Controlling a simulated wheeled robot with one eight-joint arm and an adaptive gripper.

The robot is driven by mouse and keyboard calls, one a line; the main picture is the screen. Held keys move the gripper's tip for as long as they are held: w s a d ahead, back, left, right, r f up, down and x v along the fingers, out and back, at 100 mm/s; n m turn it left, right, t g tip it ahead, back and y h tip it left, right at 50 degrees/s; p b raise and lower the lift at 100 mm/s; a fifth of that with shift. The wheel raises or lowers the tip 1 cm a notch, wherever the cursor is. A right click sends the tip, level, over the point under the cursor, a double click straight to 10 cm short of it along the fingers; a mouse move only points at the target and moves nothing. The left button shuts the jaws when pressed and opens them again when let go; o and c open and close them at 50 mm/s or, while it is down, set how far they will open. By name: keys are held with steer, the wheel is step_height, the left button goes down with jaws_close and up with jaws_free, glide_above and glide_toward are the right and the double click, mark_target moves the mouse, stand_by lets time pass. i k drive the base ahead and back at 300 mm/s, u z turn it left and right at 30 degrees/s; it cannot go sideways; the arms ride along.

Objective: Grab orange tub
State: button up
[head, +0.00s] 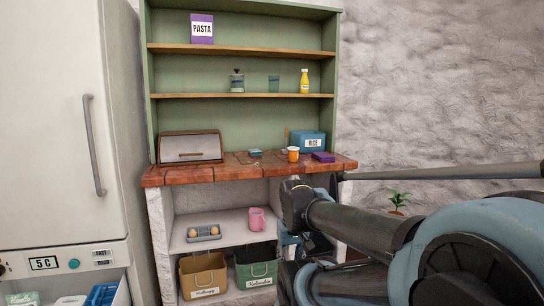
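A small orange tub (293,155) with a pale rim stands upright on the tiled counter (225,172), right of its middle, in front of the blue rice box. My arm reaches in from the lower right. Its end, with my gripper (289,240), is in front of the counter and below the tub, apart from it in the picture. The gripper is small and dark and partly hidden by my own arm, so its fingers cannot be made out.
The blue rice box (308,142) and a purple packet (323,157) stand close to the tub. A bread bin (190,147) is at the counter's left. Below are a pink mug (256,219) and two bins (203,278). A fridge (60,130) stands left.

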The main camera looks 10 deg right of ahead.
mark_target(294, 151)
steer(key=z, duration=0.05)
steer(key=i, duration=0.85)
steer(key=z, duration=0.35)
